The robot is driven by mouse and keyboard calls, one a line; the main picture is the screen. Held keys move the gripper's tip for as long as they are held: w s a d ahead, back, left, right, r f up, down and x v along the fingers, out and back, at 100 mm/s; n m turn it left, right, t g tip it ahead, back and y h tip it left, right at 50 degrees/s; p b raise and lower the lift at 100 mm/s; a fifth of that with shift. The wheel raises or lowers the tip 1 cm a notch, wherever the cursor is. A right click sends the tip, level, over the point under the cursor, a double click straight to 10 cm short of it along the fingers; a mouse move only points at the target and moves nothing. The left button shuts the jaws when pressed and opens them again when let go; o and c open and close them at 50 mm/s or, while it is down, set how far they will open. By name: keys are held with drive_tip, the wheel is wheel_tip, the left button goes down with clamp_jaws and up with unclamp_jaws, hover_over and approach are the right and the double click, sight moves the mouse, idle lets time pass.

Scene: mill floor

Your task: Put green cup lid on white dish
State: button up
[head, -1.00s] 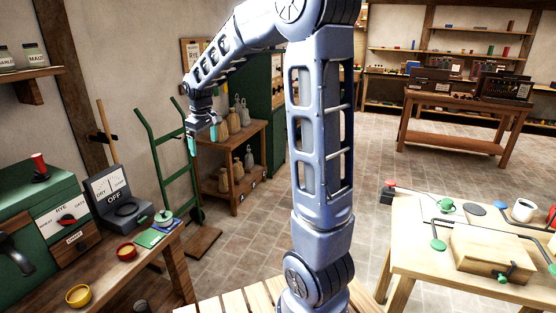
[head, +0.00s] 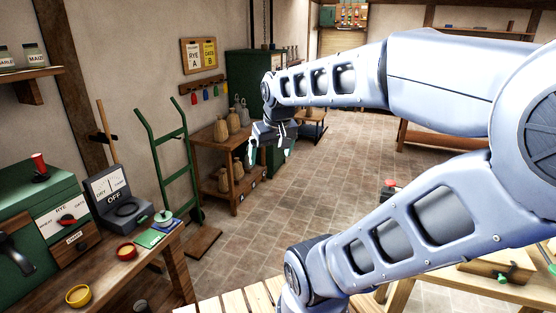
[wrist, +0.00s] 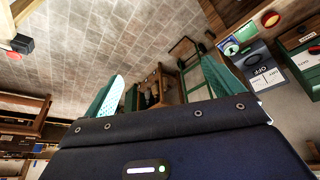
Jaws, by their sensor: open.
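A small round green lid-like piece (head: 163,216) lies on the left bench, on or beside flat green and blue pieces; it is too small to be sure it is the cup lid. The same bench corner shows in the wrist view, with a small pale round thing (wrist: 231,48) on it. I cannot make out a white dish in any current view. My gripper (head: 270,153) is open and empty, held in the air over the floor, well to the right of the bench and far from the lid-like piece. Its spread green fingers also show in the wrist view (wrist: 165,80).
A green hand truck (head: 168,160) and a shelf with sacks (head: 212,150) stand behind. My arm covers much of the right table (head: 440,295).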

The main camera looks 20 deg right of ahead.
drive_tip(key=shift+s+d+f+m, duration=0.15)
drive_tip(key=shift+s, duration=0.35)
drive_tip(key=shift+s+d+f+m, duration=0.15)
drive_tip(key=shift+s+f+m, duration=0.05)
drive_tip(key=shift+s, duration=0.3)
drive_tip(key=shift+s+d+f+m, duration=0.15)
drive_tip(key=shift+s, duration=0.35)
